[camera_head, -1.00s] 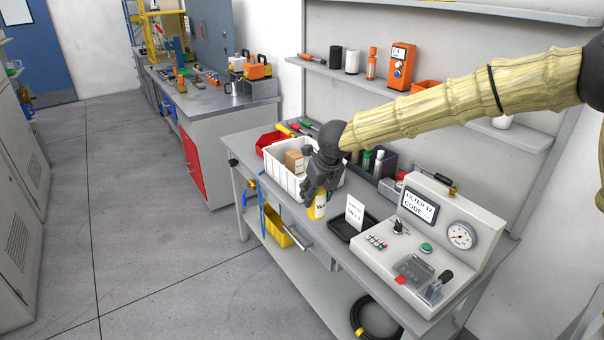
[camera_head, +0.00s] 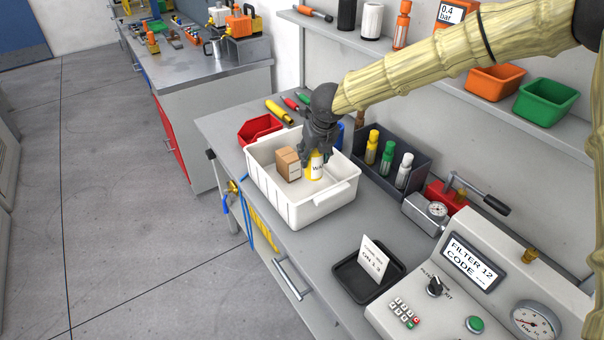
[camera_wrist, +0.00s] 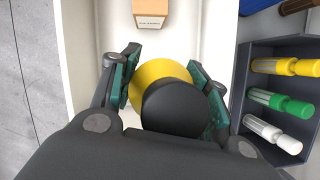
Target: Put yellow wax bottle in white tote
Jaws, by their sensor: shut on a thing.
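The yellow wax bottle (camera_head: 315,167) has a white label and stands upright inside or just over the white tote (camera_head: 307,212); I cannot tell if it touches the tote floor. My gripper (camera_head: 317,150) is above it, shut on the bottle's upper part. In the wrist view, the fingers of my gripper (camera_wrist: 167,90) press on both sides of the yellow bottle (camera_wrist: 160,72), whose round black top faces the camera. A small brown cardboard box (camera_head: 288,164) is in the tote, left of the bottle.
A dark bin (camera_head: 386,178) with several small bottles stands right of the tote. A red bin (camera_head: 258,130) lies behind left. A black tray (camera_head: 352,282) with a card and a test panel (camera_head: 470,262) are at the front right. The shelf above holds bins.

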